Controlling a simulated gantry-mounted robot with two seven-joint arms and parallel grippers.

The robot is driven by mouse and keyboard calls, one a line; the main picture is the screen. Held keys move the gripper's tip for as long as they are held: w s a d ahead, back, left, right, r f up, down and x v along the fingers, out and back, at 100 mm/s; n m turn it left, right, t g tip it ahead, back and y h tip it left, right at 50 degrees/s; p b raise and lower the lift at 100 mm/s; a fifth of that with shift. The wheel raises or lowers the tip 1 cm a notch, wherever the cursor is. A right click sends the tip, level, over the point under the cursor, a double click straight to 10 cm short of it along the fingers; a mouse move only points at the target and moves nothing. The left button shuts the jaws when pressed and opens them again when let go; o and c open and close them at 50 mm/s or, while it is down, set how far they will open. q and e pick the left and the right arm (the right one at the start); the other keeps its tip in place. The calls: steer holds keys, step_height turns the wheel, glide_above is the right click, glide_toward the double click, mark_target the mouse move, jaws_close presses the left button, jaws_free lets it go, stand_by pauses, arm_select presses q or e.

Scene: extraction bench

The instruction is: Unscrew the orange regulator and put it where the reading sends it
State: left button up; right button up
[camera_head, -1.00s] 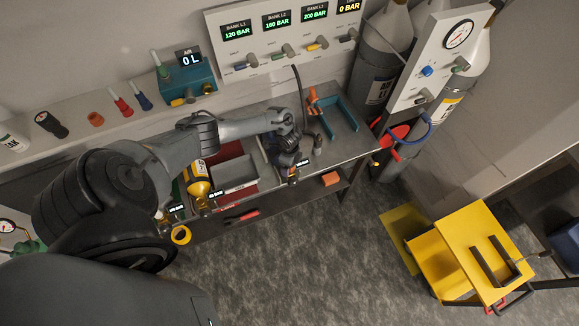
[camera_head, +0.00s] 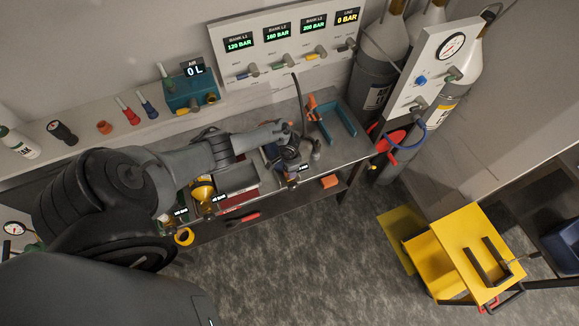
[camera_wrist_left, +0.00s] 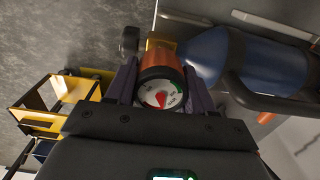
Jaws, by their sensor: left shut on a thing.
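The orange regulator (camera_wrist_left: 165,57) is between the two dark fingers of my left gripper (camera_wrist_left: 160,76) in the left wrist view. Its round white gauge (camera_wrist_left: 160,94) faces the camera, with a red wedge low on the dial and green at the right. The exact reading is too small to tell. A blue cylinder (camera_wrist_left: 205,58) lies right beside the regulator; I cannot tell whether the thread still joins them. In the head view my left gripper (camera_head: 289,158) is over the bench's right half, and the regulator is mostly hidden there. My right gripper is not in view.
A teal frame with an orange part (camera_head: 338,122) stands right of the gripper. A grey tray (camera_head: 240,176) and yellow cylinder (camera_head: 202,190) lie left. The bank panel (camera_head: 285,45) is behind. A yellow cart (camera_head: 475,245) stands right, beyond open floor. Large cylinders stand at the back right.

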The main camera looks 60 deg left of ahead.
arm_select(q)
steer(key=shift+d+n, duration=0.1)
steer(key=shift+n, duration=1.1)
steer(key=shift+f+n, duration=0.1)
steer(key=shift+n, duration=0.7)
steer(key=n, duration=1.4)
steer(key=shift+n, duration=0.3)
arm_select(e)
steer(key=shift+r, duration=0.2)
arm_select(q)
steer(key=o, duration=1.2)
